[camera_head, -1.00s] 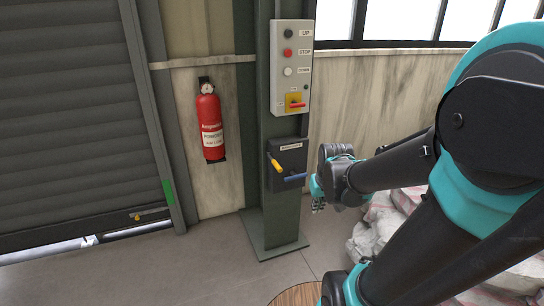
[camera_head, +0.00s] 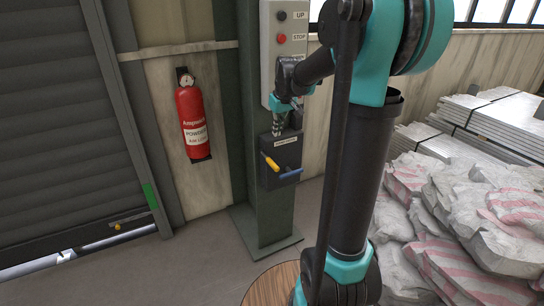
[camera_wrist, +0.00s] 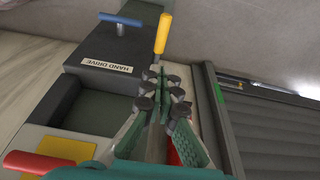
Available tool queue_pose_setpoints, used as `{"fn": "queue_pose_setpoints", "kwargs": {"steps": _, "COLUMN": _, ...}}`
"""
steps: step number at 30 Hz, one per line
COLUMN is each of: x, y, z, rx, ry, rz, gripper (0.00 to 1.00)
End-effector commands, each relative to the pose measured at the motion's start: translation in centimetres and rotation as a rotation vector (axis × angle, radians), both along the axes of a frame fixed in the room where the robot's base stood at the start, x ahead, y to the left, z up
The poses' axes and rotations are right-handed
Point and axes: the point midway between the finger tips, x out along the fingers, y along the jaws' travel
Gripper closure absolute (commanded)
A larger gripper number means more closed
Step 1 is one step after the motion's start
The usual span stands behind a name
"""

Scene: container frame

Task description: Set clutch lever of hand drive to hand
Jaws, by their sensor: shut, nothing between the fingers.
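The hand drive is a dark box (camera_head: 284,154) on the green post, with a "HAND DRIVE" label. It also shows in the wrist view (camera_wrist: 110,50). A yellow-handled lever (camera_head: 272,163) and a blue handle (camera_head: 288,175) stick out from its front. In the wrist view the yellow lever (camera_wrist: 162,34) is just beyond my fingertips, and the blue handle (camera_wrist: 120,20) is farther left. I cannot tell which is the clutch lever. My gripper (camera_head: 277,133) points down just above the box, shut and empty. Its fingertips (camera_wrist: 161,76) look apart from the yellow lever.
A control panel (camera_head: 287,18) with buttons is on the post above, partly hidden by my arm. Its red switch (camera_wrist: 40,162) on a yellow plate is close to my gripper. A fire extinguisher (camera_head: 194,120) hangs left. White sacks (camera_head: 470,215) lie right. The front floor is partly clear.

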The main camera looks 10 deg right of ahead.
Motion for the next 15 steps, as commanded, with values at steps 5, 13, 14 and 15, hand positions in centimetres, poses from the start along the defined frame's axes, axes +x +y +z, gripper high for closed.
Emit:
{"fn": "queue_pose_setpoints", "kwargs": {"steps": 5, "x": 0.1, "y": 0.0, "z": -0.4, "rx": 0.0, "ry": 0.0, "rz": 0.0, "gripper": 1.0}}
{"fn": "queue_pose_setpoints", "kwargs": {"steps": 13, "x": 1.2, "y": 0.4, "z": -4.3, "rx": 0.0, "ry": 0.0, "rz": 0.0, "gripper": 1.0}}
{"fn": "queue_pose_setpoints", "kwargs": {"steps": 14, "x": 1.4, "y": 0.5, "z": -4.9, "rx": 0.0, "ry": 0.0, "rz": 0.0, "gripper": 1.0}}
{"fn": "queue_pose_setpoints", "kwargs": {"steps": 15, "x": 1.6, "y": 0.6, "z": -5.6, "rx": 0.0, "ry": -0.001, "rz": 0.0, "gripper": 1.0}}
